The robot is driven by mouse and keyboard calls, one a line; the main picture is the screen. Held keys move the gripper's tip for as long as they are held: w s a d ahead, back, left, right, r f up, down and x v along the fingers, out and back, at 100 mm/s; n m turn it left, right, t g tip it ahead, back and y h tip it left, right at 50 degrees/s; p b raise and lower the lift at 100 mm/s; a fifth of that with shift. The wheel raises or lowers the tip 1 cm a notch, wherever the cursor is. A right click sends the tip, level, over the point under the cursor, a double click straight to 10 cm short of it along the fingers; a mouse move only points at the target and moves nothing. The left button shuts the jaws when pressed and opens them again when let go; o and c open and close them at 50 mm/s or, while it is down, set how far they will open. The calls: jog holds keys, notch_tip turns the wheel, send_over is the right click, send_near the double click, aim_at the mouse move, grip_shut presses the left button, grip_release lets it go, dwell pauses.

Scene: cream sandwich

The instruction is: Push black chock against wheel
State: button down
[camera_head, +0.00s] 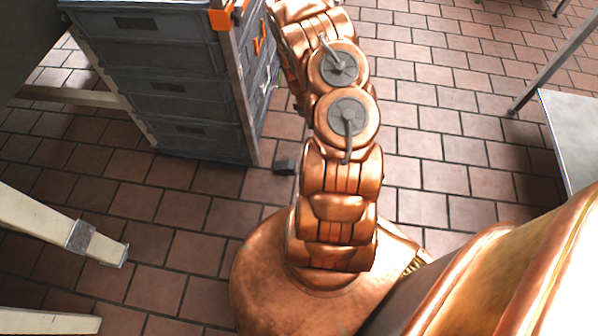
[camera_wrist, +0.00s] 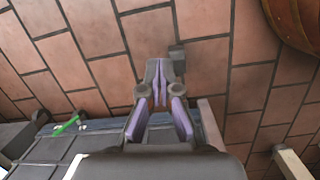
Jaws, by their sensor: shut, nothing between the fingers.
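A small black chock (camera_head: 285,166) lies on the tiled floor near the foot of a grey drawer cabinet (camera_head: 185,140), just left of my copper arm in the head view. In the wrist view the chock (camera_wrist: 178,58) is just right of the tips of my gripper (camera_wrist: 159,68). The gripper's purple-grey fingers are together and hold nothing. I cannot tell whether they touch the chock. My arm hides the gripper in the head view.
The cabinet, with an orange corner fitting (camera_head: 226,18), stands close to my arm on the left. Pale legs (camera_head: 60,225) are at the lower left. A metal table (camera_head: 572,135) is at the right. Open tiled floor (camera_head: 440,110) lies right of my arm.

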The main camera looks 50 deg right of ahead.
jog(key=n+t+y+b, duration=0.1)
jog(key=n+t+b, duration=0.1)
jog(key=b, duration=0.3)
send_near(298, 171)
jog(key=s+d+r, duration=0.2)
jog(key=s+r, duration=0.1)
notch_tip(298, 171, down, 10)
jog(key=b, duration=0.7)
jog(key=shift+s+d+f+b, duration=0.2)
jog(key=shift+f+b, duration=0.05)
jog(key=shift+b, duration=0.05)
jog(key=shift+w+a+r+b, duration=0.2)
jog(key=shift+w+a, duration=0.1)
jog(key=shift+w, duration=0.2)
jog(key=shift+w+a+r+b, duration=0.15)
jog(key=shift+w+a, duration=0.15)
jog(key=shift+w, duration=0.2)
jog(key=shift+w+a, duration=0.5)
jog(key=shift+w, duration=0.2)
